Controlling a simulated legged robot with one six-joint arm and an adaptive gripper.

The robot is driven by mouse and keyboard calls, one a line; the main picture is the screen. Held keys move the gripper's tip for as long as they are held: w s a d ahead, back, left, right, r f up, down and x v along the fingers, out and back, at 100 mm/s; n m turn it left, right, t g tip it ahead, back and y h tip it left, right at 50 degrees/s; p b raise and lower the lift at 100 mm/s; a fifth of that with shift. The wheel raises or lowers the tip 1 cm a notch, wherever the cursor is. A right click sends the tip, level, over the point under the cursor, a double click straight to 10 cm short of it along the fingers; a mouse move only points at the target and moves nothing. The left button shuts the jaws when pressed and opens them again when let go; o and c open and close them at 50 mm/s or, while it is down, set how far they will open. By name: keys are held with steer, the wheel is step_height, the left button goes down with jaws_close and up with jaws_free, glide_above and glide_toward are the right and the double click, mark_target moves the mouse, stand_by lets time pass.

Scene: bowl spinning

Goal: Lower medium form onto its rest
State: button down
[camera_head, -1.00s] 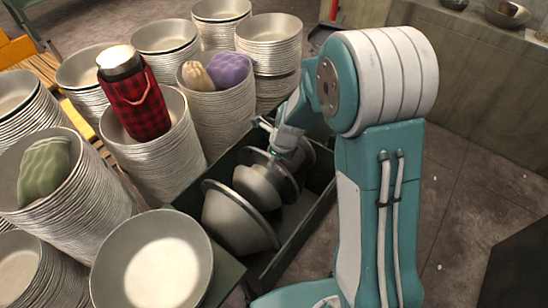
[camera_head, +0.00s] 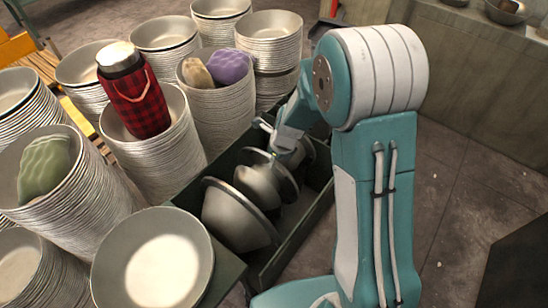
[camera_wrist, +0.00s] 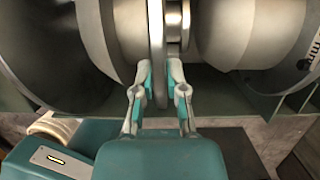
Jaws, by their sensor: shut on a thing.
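The medium form (camera_head: 258,186) is a grey metal dome with a wider round flange, lying on its side between two other forms in the dark green trough. My gripper (camera_head: 274,154) reaches down to its upper edge from behind. In the wrist view, my gripper (camera_wrist: 160,78) has its two fingers on either side of the thin upright flange (camera_wrist: 156,42) and is shut on it. The underside of the medium form and its rest are hidden, so I cannot tell whether they touch.
The large form (camera_head: 232,216) lies close at the near end of the trough (camera_head: 298,238). A small form (camera_head: 304,154) is at the far end. Stacked bowls (camera_head: 165,140) crowd the left side, one holding a red plaid flask (camera_head: 138,100). Open floor lies right of my arm.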

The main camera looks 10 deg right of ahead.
steer(key=c, duration=0.6)
jaws_free()
steer(key=v, duration=1.2)
steer(key=shift+a, duration=0.1)
